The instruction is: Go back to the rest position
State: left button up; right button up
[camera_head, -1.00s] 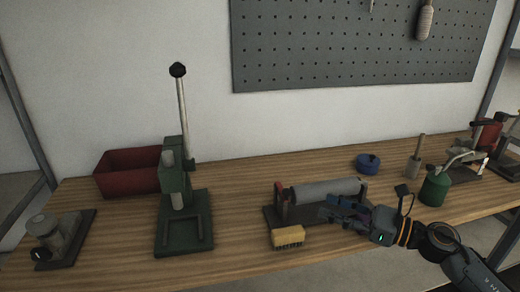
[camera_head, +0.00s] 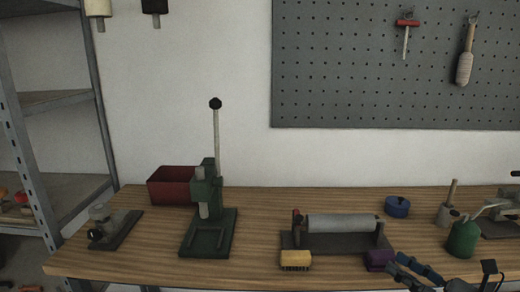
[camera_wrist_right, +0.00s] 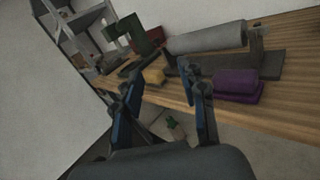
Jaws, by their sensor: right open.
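My right gripper (camera_head: 414,270) is at the bottom right of the head view, by the table's front edge. In the right wrist view its two blue fingers (camera_wrist_right: 160,82) are spread apart with nothing between them. A purple block (camera_head: 380,260) lies on the table just left of the gripper; it also shows in the wrist view (camera_wrist_right: 238,85), to the right of the fingers and apart from them. My left gripper is in neither view.
A wooden workbench (camera_head: 140,255) carries a grey roller on a dark base (camera_head: 342,228), a yellow brush (camera_head: 296,259), a green lever press (camera_head: 207,235), a red bin (camera_head: 172,186), a blue round tin (camera_head: 397,206) and a green can (camera_head: 463,238). A metal shelf (camera_head: 65,100) stands left.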

jog(key=s+d+f+m+g+h, duration=0.1)
jog(key=s+f+m+h, duration=0.2)
jog(key=f+m+h, duration=0.9)
jog(key=s+d+f+m+h, duration=0.1)
jog(key=s+f+m+h, duration=0.25)
jog(key=m, duration=1.55)
jog(key=s+a+f+m+g+y, duration=0.2)
jog(key=s+a+f+m+g, duration=0.35)
jog(key=s, duration=0.35)
jog(key=s+a+f+m+g+y, duration=0.2)
jog(key=s+a+f+m+g, duration=0.25)
jog(key=s+a, duration=0.4)
jog(key=s+d+f+n+g+p, duration=0.1)
jog(key=s+f, duration=0.1)
jog(key=f, duration=1.1)
jog(key=s+d+f+p, duration=0.1)
jog(key=f, duration=1.2)
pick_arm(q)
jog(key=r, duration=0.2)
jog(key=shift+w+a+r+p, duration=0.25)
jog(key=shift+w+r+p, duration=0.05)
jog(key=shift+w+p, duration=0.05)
pick_arm(e)
jog(key=s+d+f+g, duration=0.1)
jog(key=s+d+f, duration=0.2)
jog(key=s+f, duration=1.1)
jog(key=shift+s, duration=1.05)
